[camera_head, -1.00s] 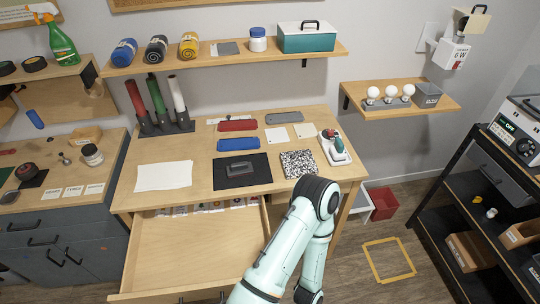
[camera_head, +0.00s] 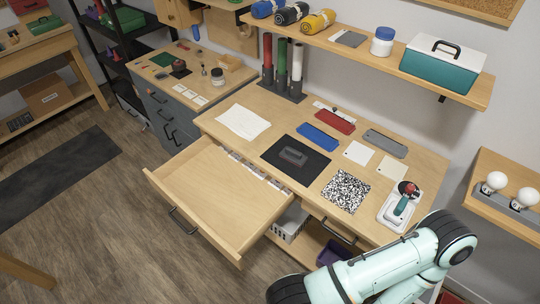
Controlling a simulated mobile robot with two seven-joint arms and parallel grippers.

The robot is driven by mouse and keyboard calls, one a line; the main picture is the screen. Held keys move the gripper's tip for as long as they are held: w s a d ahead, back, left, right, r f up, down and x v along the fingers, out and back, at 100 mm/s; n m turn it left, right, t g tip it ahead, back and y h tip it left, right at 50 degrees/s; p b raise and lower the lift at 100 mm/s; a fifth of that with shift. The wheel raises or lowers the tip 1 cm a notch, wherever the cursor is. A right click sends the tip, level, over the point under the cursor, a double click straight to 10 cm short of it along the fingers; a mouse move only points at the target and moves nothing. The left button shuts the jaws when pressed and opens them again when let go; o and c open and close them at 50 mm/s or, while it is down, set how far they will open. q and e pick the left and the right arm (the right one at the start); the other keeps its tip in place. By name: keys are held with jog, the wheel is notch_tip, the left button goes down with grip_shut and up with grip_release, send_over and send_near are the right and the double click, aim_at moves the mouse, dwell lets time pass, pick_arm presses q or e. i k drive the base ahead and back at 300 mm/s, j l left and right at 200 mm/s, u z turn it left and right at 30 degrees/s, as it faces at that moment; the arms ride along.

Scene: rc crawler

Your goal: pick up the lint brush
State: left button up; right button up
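I cannot clearly pick out a lint brush. A dark grey block-like object (camera_head: 293,155) lies on a black mat (camera_head: 278,164) on the desk. A small blue-grey object (camera_head: 196,32) shows by the wall above the side cabinet, too small to tell what it is. A green-and-red handled tool (camera_head: 405,198) stands on a white base at the desk's right end. One mint-green arm of mine crosses the lower right corner, and its gripper is not visible. The other arm is not in view.
The wooden desk (camera_head: 230,142) has an open, mostly empty drawer (camera_head: 215,200) in front. Red (camera_head: 334,121) and blue (camera_head: 317,138) cases, a grey case (camera_head: 386,143) and a speckled notebook (camera_head: 345,190) lie on top.

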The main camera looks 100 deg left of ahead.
aim_at(296, 158)
jog(key=u, duration=1.8)
